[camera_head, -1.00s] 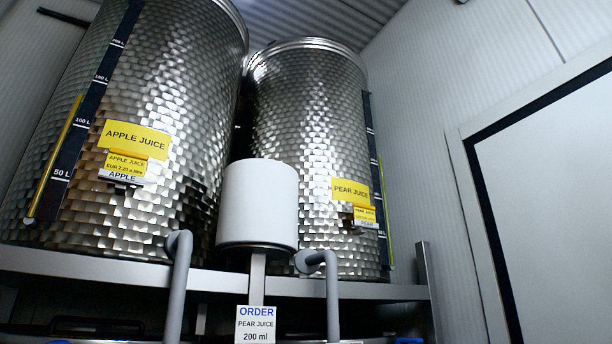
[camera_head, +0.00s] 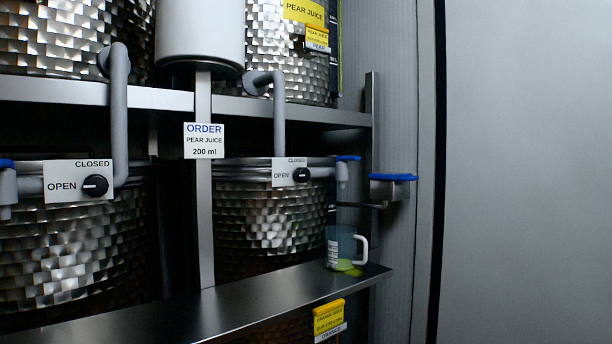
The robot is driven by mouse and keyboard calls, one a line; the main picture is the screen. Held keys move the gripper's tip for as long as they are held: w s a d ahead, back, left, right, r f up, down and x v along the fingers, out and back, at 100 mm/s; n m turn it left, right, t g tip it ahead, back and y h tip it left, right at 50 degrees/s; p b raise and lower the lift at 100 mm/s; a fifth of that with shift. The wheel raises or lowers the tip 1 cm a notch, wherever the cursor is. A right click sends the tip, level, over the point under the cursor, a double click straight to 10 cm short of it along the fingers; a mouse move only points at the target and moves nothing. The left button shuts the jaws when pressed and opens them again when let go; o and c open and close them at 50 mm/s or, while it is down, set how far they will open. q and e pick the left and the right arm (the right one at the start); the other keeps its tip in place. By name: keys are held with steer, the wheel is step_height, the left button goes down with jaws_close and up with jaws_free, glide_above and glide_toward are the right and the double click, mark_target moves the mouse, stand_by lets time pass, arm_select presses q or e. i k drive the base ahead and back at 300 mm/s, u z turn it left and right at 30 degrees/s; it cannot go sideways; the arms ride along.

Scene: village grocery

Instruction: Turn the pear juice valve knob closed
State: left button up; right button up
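The pear juice valve knob (camera_head: 301,175) is a small black knob on a white plate (camera_head: 291,172) lettered OPEN and CLOSED. It sits on the right-hand pipe, below the pear juice tank (camera_head: 284,45). Its exact setting is too small to tell. The valve's spout (camera_head: 343,171) has a blue top and points down. A clear measuring jug (camera_head: 345,248) with a white handle stands on the metal shelf below the spout, with yellow-green liquid near its bottom. Neither of my grippers is in view.
A second black knob (camera_head: 95,186) sits on a similar plate at the left. An order sign (camera_head: 204,141) reads pear juice, 200 ml. A bracket with a blue top (camera_head: 393,186) stands out at the right post. The metal shelf (camera_head: 200,311) is clear left of the jug.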

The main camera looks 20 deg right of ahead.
mark_target(302, 175)
steer(key=z, duration=2.45)
steer(key=i, duration=1.85)
steer(key=u, duration=2.95)
